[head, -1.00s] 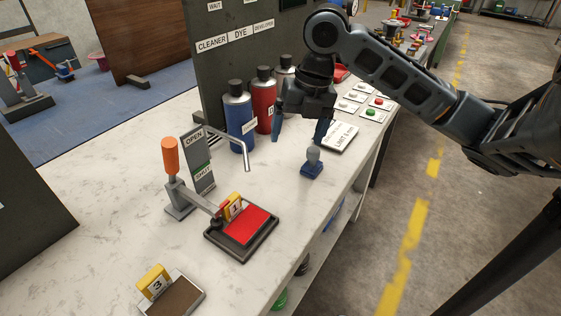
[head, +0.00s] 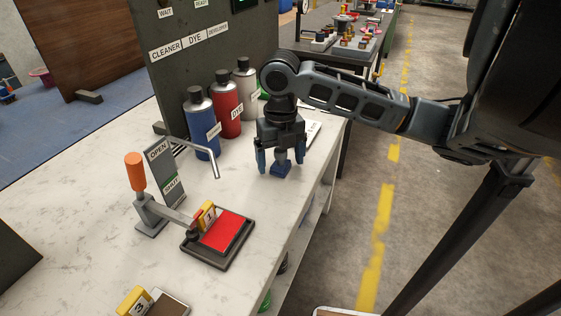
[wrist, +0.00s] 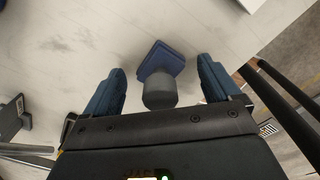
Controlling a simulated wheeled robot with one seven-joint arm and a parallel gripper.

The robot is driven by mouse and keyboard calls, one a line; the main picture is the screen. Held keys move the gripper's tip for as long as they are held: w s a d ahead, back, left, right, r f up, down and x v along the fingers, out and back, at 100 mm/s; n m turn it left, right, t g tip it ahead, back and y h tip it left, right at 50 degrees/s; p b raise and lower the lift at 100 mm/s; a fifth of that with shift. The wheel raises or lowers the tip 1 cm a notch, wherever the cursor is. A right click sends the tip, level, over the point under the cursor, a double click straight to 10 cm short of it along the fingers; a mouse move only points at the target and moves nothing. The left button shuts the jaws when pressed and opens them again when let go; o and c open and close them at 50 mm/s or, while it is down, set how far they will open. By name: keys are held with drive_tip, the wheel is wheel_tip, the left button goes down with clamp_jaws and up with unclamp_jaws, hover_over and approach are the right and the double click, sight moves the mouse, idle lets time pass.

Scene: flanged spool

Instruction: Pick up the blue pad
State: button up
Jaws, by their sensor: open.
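The blue pad (head: 281,169) is a small blue block with a grey rounded knob on top, standing on the white table near its right edge. My gripper (head: 276,164) is open and points down over it, with one blue finger on each side of the knob. In the wrist view the blue pad (wrist: 163,60) and its grey knob lie between the open fingers of my gripper (wrist: 160,82), with gaps on both sides. I see no contact.
Blue, red and grey bottles (head: 227,104) stand left of my gripper. A bent metal rod (head: 205,152) and an orange-handled lever (head: 136,172) are nearer the front left. A red pad in a dark tray (head: 187,246) lies in front. The table around the blue pad is clear.

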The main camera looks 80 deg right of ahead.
drive_tip(key=c, duration=1)
drive_tip(key=shift+r, duration=0.25)
